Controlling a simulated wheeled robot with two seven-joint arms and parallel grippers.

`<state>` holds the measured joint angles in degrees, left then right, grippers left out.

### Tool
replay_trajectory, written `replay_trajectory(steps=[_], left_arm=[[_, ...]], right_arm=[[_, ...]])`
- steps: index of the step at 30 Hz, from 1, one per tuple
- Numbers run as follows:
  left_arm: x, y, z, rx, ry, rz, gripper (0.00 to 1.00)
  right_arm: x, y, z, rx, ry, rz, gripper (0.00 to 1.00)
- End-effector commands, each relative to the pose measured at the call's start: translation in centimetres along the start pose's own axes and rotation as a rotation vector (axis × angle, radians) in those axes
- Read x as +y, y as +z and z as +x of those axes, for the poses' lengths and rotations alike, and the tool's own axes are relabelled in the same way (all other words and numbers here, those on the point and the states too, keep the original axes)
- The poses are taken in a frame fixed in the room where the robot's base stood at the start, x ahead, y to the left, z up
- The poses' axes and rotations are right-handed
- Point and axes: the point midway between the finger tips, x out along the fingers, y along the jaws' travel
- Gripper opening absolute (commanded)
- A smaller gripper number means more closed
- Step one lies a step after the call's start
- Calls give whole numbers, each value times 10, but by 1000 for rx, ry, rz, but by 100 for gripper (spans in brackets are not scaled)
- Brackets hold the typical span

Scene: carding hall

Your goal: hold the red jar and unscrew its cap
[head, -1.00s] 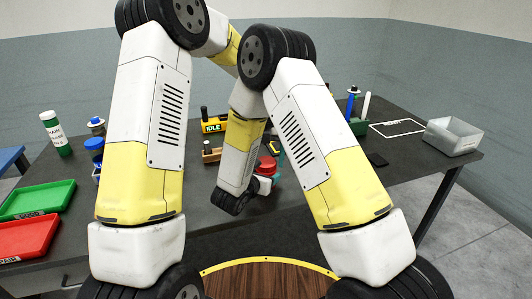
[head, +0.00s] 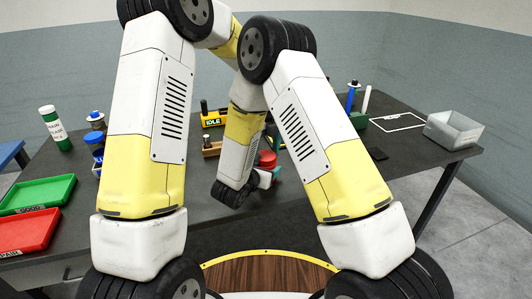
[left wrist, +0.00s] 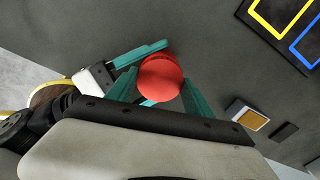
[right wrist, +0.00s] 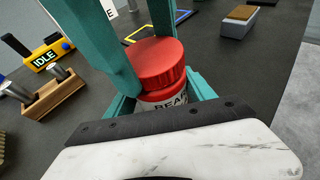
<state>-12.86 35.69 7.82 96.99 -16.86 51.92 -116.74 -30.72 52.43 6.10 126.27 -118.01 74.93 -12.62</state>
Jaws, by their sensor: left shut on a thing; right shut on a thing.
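The red jar shows in the right wrist view with a partly hidden white label (right wrist: 168,104) and a red cap (right wrist: 158,62) above it. The cap is seen from above in the left wrist view (left wrist: 161,78). My left gripper (left wrist: 163,88) has its teal fingers shut on either side of the cap. My right gripper (right wrist: 162,98) is shut on the jar's body, below the cap, from the side. I cannot tell whether the cap has loosened.
A yellow IDLE sign (head: 213,118) and a wooden rack (head: 210,148) stand behind the jar. Green (head: 36,192) and red (head: 28,231) trays lie at left, near a green bottle (head: 54,128). A grey bin (head: 454,130) stands at right. A dark pad (head: 377,153) lies on the table.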

Motion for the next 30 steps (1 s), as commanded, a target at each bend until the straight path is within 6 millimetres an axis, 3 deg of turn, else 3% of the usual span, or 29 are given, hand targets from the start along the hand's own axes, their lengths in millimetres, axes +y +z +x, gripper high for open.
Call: replay_trajectory(steps=[12, 16, 21, 30], left_arm=[[-1, 0, -1, -1, -1, -1013, 11], [-1, 0, -1, -1, -2, -1262, 11], [0, 0, -2, 0, -2, -1415, 11], [-1, 1, -1, 0, -3, -1428, 11]], right_arm=[[0, 0, 0, -1, 1, 0, 0], [0, 0, 0, -1, 1, 0, 0], [0, 0, 0, -1, 1, 0, 0], [0, 0, 0, 0, 1, 0, 0]])
